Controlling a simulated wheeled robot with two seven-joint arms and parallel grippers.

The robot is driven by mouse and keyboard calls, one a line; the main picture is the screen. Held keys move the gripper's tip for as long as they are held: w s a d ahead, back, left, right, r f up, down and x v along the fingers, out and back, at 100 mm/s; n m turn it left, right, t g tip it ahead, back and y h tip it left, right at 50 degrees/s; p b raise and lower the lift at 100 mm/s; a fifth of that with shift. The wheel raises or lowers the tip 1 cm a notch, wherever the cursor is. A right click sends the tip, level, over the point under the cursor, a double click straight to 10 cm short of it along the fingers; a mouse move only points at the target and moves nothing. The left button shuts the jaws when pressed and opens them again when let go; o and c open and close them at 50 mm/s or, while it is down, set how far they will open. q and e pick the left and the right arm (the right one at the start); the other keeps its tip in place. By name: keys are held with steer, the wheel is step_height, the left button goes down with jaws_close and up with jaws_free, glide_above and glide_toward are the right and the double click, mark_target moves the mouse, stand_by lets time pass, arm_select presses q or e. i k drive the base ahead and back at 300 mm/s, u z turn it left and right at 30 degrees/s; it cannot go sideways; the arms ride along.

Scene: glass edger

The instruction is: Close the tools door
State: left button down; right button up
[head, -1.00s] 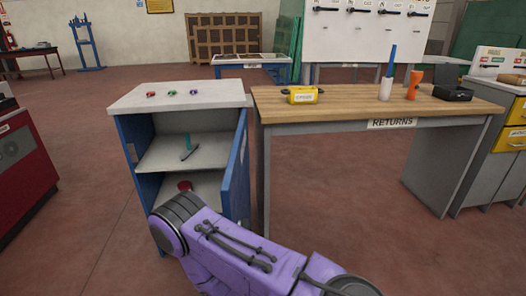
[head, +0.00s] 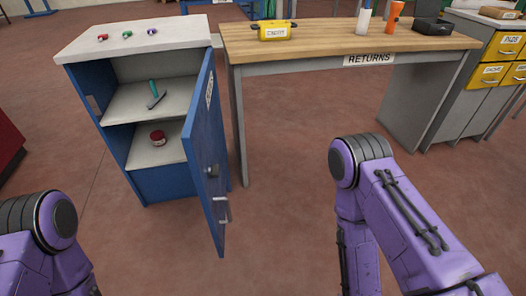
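The blue tools door (head: 205,150) stands open on the right side of the blue cabinet (head: 100,125), swung out toward me. A metal handle (head: 222,209) and a round lock show low on the door. Inside the cabinet, a tool with a teal handle (head: 154,93) lies on the upper shelf and a red round thing (head: 158,138) sits on the lower shelf. My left arm shows at the lower left and my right arm at the lower right, both apart from the door. Neither gripper is in view.
Small coloured items (head: 127,34) lie on the cabinet's pale top (head: 170,42). The RETURNS table (head: 330,48) stands right of the cabinet, holding a yellow case (head: 275,31) and other items. The floor (head: 290,220) before the door is clear.

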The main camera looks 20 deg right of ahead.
mark_target(203, 139)
steer(key=z, duration=0.05)
steer(key=i, duration=0.95)
